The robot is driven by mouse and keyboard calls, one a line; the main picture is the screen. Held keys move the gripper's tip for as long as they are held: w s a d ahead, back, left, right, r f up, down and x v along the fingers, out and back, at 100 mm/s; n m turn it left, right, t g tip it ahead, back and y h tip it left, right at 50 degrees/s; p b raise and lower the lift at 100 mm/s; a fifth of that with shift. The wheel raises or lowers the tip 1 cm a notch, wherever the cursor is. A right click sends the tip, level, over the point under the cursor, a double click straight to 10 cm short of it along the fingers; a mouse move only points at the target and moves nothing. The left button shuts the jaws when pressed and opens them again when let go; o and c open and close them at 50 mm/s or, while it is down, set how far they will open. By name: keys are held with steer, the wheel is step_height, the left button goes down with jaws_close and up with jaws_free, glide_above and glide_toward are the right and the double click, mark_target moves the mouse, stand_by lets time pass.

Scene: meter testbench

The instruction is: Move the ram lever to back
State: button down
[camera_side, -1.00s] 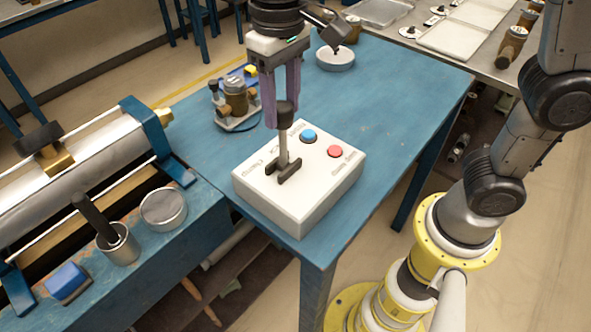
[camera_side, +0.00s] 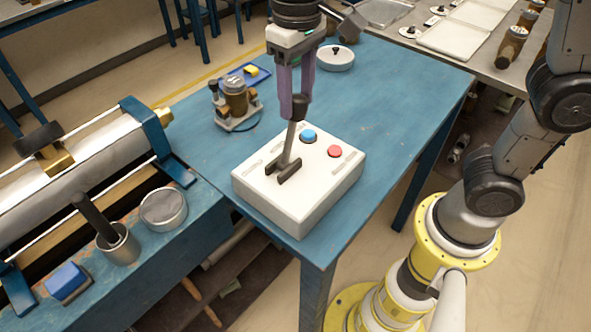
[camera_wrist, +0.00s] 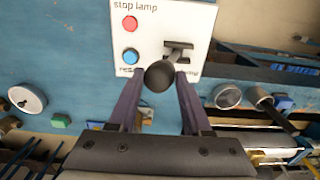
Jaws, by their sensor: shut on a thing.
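The ram lever (camera_side: 291,138) is a grey metal stick with a black knob, standing on a white control box (camera_side: 310,206). It leans to the upper right in the side view, towards the blue button. My gripper (camera_side: 297,100) is above the box with its purple fingers closed at the black knob. In the wrist view the knob (camera_wrist: 159,76) sits between the two fingertips of my gripper (camera_wrist: 160,78), and the lever's slotted base (camera_wrist: 178,52) shows beyond it.
A blue button (camera_side: 309,136) and a red button (camera_side: 334,151) are on the box beside the lever. A small brown device (camera_side: 235,98) stands behind on the blue table (camera_side: 400,100). A white round dish (camera_side: 335,60) is at the back. The table right of the box is clear.

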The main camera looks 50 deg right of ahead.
steer(key=c, duration=1.6)
jaws_free()
steer(key=shift+d+f, duration=0.15)
steer(key=shift+d, duration=0.05)
steer(key=c, duration=1.5)
jaws_free()
steer(key=shift+d+f, duration=0.3)
steer(key=shift+d, duration=0.2)
steer(key=shift+d+f, duration=0.25)
steer(key=shift+d, duration=0.25)
steer(key=o, duration=1)
steer(key=shift+c, duration=0.2)
steer(key=o, duration=0.5)
steer(key=shift+r, duration=0.1)
steer(key=shift+o, duration=0.2)
steer(key=shift+a+r, duration=0.2)
steer(key=shift+a, duration=0.05)
steer(key=shift+r, duration=2.7)
